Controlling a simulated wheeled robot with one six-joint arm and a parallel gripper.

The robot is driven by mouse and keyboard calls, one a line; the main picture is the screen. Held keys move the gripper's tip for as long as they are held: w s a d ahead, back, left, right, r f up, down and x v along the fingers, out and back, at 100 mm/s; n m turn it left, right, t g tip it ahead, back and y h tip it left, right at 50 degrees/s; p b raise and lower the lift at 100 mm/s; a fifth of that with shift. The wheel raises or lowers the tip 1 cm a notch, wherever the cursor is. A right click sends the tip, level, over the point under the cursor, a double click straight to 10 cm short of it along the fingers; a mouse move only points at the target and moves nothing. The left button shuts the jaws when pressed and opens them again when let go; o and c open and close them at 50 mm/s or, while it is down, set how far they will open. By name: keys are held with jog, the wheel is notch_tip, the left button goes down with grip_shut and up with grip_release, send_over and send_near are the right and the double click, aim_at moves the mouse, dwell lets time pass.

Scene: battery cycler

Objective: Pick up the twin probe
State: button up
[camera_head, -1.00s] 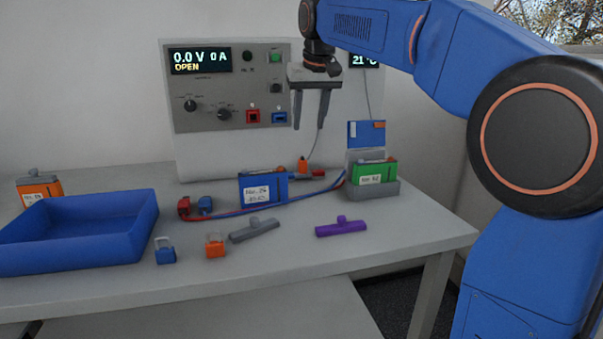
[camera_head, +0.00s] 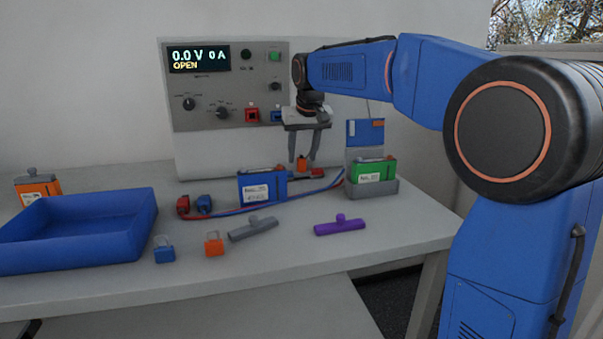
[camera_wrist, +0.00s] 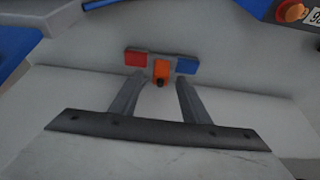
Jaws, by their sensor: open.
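The twin probe has an orange grip (camera_head: 302,161) and stands on the table in front of the cycler's panel, behind the blue battery. In the wrist view its orange grip (camera_wrist: 161,70) sits between a red block and a blue block. My gripper (camera_head: 303,165) points down over it, fingers apart. In the wrist view my gripper (camera_wrist: 160,80) has its fingertips on either side of the orange grip, with gaps showing. Contact with the grip is not visible. The probe's lower part is partly hidden in the head view.
A blue battery (camera_head: 262,187) stands in front left of the probe. A green battery (camera_head: 371,172) sits in a grey holder (camera_head: 385,188) to the right. Red and blue leads cross between them. The cycler panel (camera_head: 225,90) rises behind. A blue tray (camera_head: 100,240) is at left.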

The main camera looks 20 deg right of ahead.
aim_at(301, 158)
jog(key=x, duration=0.2)
jog(key=shift+w+f, duration=0.15)
jog(key=shift+f, duration=0.2)
grip_shut()
jog(key=shift+r, duration=0.1)
notch_tip(301, 158, up, 9)
jog(key=shift+r, duration=0.45)
